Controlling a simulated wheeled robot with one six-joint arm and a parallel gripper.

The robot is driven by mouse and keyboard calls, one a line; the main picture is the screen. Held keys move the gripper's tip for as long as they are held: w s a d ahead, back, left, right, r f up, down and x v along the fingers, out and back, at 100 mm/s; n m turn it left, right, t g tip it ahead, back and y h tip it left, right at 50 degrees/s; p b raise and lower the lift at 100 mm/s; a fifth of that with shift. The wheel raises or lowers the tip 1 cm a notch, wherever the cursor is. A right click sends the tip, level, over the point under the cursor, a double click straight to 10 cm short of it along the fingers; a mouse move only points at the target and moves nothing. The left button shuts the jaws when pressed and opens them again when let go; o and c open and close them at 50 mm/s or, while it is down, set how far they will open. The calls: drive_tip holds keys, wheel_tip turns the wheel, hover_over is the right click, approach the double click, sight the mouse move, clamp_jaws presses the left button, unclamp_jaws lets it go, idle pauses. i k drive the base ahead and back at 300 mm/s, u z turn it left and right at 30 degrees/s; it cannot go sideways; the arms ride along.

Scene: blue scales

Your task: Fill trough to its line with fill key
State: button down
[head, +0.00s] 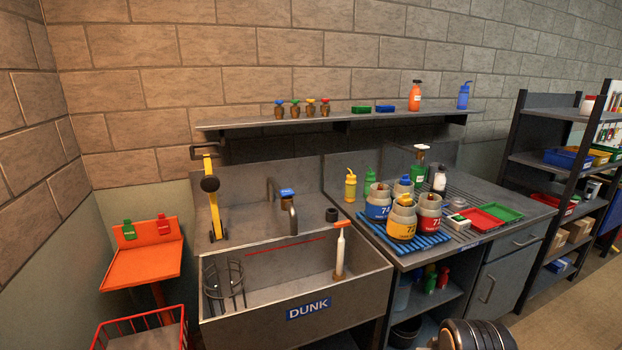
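The trough (338,301) is a grey basin with a blue DUNK label on its front. A red line (275,246) runs along its inner back wall. The inside looks grey, and I cannot make out a water surface. A dark tap with a bent spout stands behind the trough, and a blue piece (287,192) on top of it may be the fill key. A white upright tube (341,249) with an orange top stands in the trough at the right. A dark wire cage (224,283) is at its left end. My gripper is not in view.
A yellow lever (210,198) stands behind the trough at the left. Numbered pots stand on a blue ribbed mat (434,245) on the right counter. A shelf (345,120) with valves and bottles hangs above. An orange stand (143,266) is at the left.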

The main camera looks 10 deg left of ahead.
sight(286, 192)
drive_tip(key=u, duration=0.3)
drive_tip(key=i, duration=1.2)
drive_tip(key=u, duration=0.65)
